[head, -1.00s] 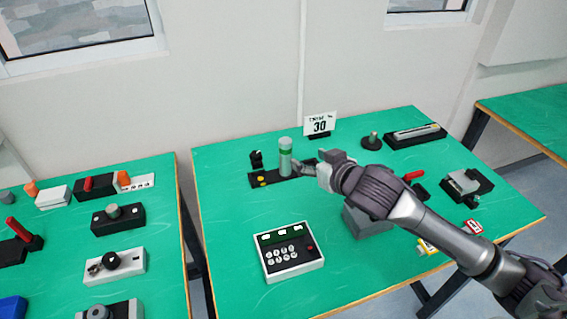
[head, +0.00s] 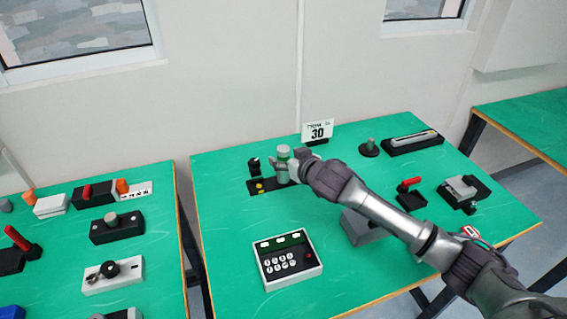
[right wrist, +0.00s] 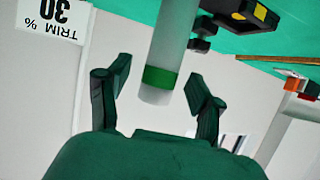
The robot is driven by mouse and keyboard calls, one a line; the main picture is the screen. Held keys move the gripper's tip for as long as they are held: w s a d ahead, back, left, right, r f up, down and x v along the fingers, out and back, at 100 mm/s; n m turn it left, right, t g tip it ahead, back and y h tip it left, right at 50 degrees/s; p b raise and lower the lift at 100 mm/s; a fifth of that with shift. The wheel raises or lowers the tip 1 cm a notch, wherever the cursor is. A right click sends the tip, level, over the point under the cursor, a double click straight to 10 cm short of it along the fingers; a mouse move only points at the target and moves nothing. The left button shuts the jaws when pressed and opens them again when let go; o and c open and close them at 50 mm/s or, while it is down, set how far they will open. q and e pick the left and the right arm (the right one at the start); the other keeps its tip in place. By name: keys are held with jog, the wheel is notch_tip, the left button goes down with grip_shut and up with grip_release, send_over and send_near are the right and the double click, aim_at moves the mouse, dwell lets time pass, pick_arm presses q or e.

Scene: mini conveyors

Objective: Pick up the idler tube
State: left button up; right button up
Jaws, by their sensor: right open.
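The idler tube (head: 283,152), a pale grey cylinder with a green band near its top, stands upright on a black base (head: 261,187) at the back left of the middle table. My right gripper (head: 289,169) is at the tube, and partly hides it. In the right wrist view the tube (right wrist: 172,45) comes between the two spread fingers of my right gripper (right wrist: 158,92), with its green-banded end between them. A gap shows on both sides, so the gripper is open and not shut on it. My left gripper is not in view.
A sign reading 30 (head: 317,131) stands just behind the gripper. A keypad box (head: 289,260) sits in front, and a grey block (head: 358,228) lies under my right arm. A black holder (head: 413,143) is at the back right.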

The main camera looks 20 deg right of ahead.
jog(key=shift+x, duration=0.95)
grip_shut()
